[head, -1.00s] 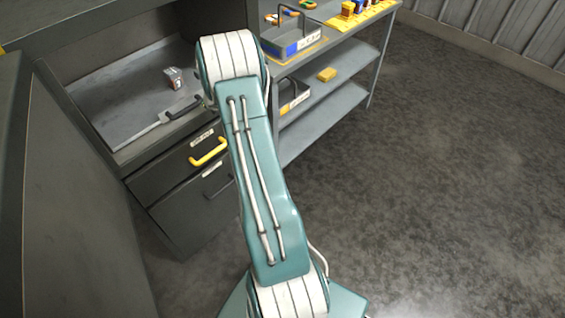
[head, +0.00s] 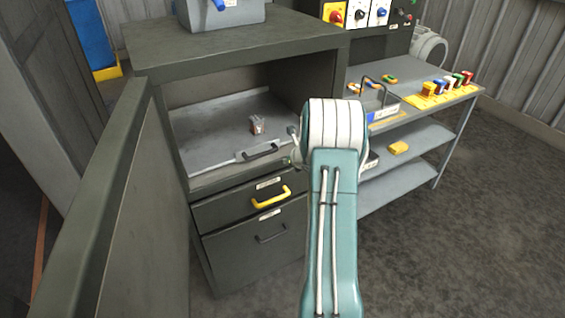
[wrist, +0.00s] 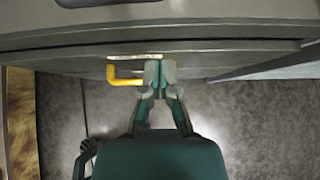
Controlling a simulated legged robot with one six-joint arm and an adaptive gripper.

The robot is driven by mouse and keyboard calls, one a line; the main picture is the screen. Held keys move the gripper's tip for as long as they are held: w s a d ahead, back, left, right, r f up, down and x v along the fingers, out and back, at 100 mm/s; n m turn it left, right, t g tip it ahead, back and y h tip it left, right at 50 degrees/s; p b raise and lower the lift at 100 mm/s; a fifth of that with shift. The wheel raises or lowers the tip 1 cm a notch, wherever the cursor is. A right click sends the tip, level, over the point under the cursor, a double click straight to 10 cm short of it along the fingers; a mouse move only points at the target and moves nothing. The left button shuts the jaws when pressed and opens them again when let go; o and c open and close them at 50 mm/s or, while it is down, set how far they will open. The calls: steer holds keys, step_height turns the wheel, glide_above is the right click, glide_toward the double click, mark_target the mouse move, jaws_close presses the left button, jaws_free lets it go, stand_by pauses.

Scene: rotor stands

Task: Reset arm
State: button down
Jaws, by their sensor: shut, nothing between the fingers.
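My arm (head: 335,215) rises through the middle of the head view, and its upper joint hides most of what lies beyond it. My gripper (wrist: 160,72) shows in the wrist view with its fingertips together and nothing between them. In that view the fingertips appear just right of the yellow handle (wrist: 122,76) of a drawer; I cannot tell whether they touch it. The same yellow handle (head: 272,199) shows in the head view on the upper drawer, which looks shut. The gripper is hidden behind the arm in the head view.
A dark cabinet (head: 235,52) has an open door (head: 115,200) at left and a pull-out tray (head: 205,140) bearing a small object (head: 257,125). A shelf unit (head: 415,150) stands at right with a tote and coloured items. Floor (head: 450,245) at right is clear.

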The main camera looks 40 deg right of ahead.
steer(key=v, duration=0.6)
steer(key=shift+a, duration=0.3)
steer(key=s+a+r+n+y, duration=0.1)
steer(key=a+r+n+y, duration=0.1)
steer(key=a+r+n, duration=0.55)
steer(key=s+a+r+n+g+y, duration=0.1)
steer(key=a+r+n, duration=0.3)
steer(key=a, duration=0.7)
steer(key=a+r+n+y, duration=0.2)
steer(key=a+r+n, duration=0.3)
steer(key=a+n, duration=0.4)
steer(key=s+a+r+n+g+h, duration=0.1)
steer(key=s+a+n, duration=0.4)
steer(key=s+n, duration=0.4)
steer(key=s+a+r+n+g+h, duration=0.1)
steer(key=s+a+n+g+h, duration=0.1)
steer(key=s+a+n, duration=0.4)
steer(key=s+n, duration=0.3)
steer(key=s, duration=0.3)
steer(key=shift+s+a+r, duration=0.2)
steer(key=shift+a+r, duration=0.1)
steer(key=shift+r, duration=0.05)
